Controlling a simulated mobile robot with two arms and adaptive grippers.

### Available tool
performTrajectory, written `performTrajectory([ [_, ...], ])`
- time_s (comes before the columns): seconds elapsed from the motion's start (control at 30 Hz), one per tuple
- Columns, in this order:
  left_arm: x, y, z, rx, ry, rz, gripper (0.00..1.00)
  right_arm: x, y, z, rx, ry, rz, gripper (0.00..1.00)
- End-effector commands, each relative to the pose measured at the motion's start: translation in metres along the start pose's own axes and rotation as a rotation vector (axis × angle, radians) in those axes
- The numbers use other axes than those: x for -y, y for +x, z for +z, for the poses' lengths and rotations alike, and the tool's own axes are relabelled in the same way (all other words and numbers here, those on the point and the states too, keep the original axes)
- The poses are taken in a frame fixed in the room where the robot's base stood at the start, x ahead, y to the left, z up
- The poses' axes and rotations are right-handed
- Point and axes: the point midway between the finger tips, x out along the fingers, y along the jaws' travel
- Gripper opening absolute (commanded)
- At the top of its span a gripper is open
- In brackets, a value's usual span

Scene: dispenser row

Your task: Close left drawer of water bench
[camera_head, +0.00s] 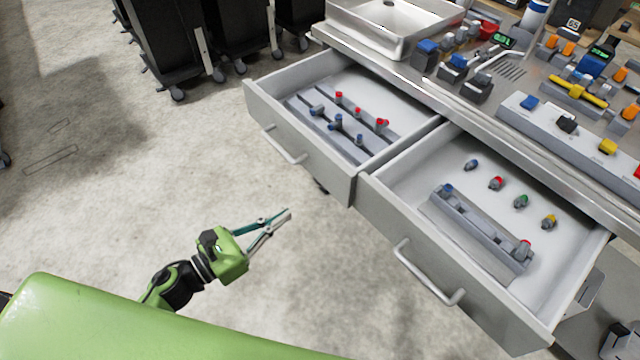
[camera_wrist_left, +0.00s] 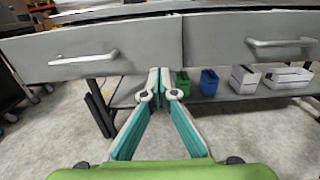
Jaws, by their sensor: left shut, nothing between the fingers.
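The water bench (camera_head: 470,110) has two drawers pulled out. The left drawer (camera_head: 310,150) is open and holds a grey rack with several red- and blue-topped fittings; its bar handle (camera_head: 284,146) faces me. The right drawer (camera_head: 400,225) is also open, with its own handle (camera_head: 428,275). My left gripper (camera_head: 288,212) is shut and empty, over the floor in front of the drawers and apart from them. In the left wrist view the left gripper (camera_wrist_left: 160,72) points at the drawer fronts, with the left drawer's handle (camera_wrist_left: 84,58) to its left. My right gripper is not in view.
A metal sink (camera_head: 385,25) and several valves and fittings stand on the bench top. Black wheeled bins (camera_head: 160,45) stand behind on the left. Green and blue bins (camera_wrist_left: 209,80) sit on a shelf under the drawers. The floor left of the drawers is clear.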

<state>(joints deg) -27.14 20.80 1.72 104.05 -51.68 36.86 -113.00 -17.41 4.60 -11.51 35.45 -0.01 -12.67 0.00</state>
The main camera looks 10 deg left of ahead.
Motion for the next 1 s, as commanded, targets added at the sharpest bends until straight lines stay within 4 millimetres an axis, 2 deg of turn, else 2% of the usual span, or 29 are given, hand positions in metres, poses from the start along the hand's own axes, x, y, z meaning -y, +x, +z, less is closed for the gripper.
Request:
performTrajectory([
  [0.3, -0.002, 0.067, 0.004, 0.003, -0.003, 0.003, 0.00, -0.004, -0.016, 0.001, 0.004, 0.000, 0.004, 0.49],
  [0.5, -0.002, 0.103, 0.003, 0.002, -0.004, 0.003, 0.00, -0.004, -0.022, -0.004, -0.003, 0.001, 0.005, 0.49],
  [0.7, -0.002, 0.121, 0.001, 0.001, -0.005, 0.003, 0.00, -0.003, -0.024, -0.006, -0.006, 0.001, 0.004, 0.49],
  [1.0, -0.001, 0.124, 0.000, -0.001, -0.005, 0.003, 0.00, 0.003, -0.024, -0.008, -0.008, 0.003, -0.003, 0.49],
])
